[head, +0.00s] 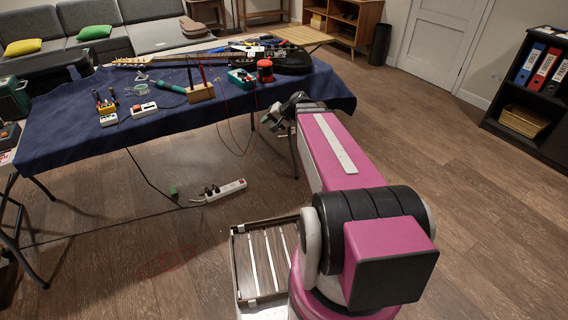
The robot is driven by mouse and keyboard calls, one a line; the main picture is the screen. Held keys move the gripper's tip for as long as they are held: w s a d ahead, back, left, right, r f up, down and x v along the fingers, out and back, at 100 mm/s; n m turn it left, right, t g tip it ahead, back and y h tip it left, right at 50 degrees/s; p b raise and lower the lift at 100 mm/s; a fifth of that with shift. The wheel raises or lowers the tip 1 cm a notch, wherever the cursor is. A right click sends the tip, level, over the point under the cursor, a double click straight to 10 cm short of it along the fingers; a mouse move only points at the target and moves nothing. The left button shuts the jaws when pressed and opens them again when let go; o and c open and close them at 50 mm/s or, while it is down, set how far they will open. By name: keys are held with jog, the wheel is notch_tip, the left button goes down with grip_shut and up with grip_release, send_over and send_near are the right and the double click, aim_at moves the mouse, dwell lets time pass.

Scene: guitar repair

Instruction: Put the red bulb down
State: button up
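A small red object (265,70) stands on the blue-covered table (60,137) near its right part, beside a green multimeter-like device. It may be the red bulb, but it is too small to be sure. My arm reaches forward to the table's front right edge. My gripper (272,117) is at its far end, just in front of the hanging cloth. The fingers are small and partly hidden by my arm's wrist. I cannot tell whether they hold anything, and no red shows between them.
A dark guitar (290,60) lies along the table's back. A green device (241,78), a wooden block (201,92) with upright tools, and small pedals (143,109) stand on the cloth. Thin cables hang over the front edge. A white power strip (226,190) lies on the floor.

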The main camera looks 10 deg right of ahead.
jog(key=s+d+f+n+g+h, duration=0.1)
jog(key=s+f+n+g+h, duration=0.1)
jog(key=s+f+h, duration=0.2)
jog(key=s+d+f+n+g+h, duration=0.1)
jog(key=s+f+n+g+h, duration=0.1)
jog(key=s, duration=0.9)
notch_tip(320, 180, down, 4)
jog(key=shift+s+d+r+g+h, duration=0.15)
jog(key=shift+d+r+g+h, duration=0.1)
jog(key=shift+g+h, duration=0.65)
